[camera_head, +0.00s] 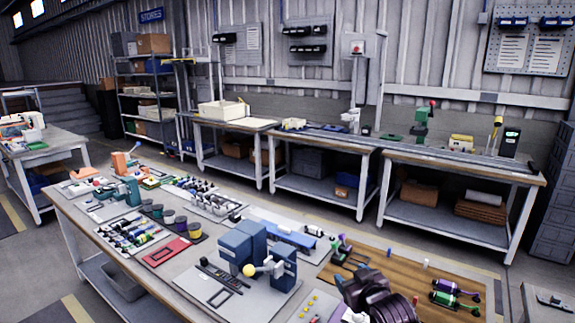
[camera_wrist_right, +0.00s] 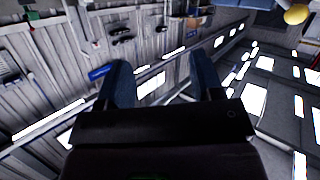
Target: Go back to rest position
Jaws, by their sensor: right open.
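My right gripper (camera_head: 358,285) is the dark, purplish shape low in the head view, right of centre, above the near bench's front part. In the right wrist view its two blue fingers (camera_wrist_right: 163,82) stand well apart with nothing between them. They point towards the far wall and roof, and that picture appears upside down. My left gripper is not in view.
The near bench (camera_head: 105,252) holds a blue fixture (camera_head: 237,246) with a yellow ball (camera_head: 249,270), left of my right gripper. A brown wooden board (camera_head: 400,262) with purple and green tools (camera_head: 455,290) lies to its right. A long bench (camera_head: 455,160) lines the far wall.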

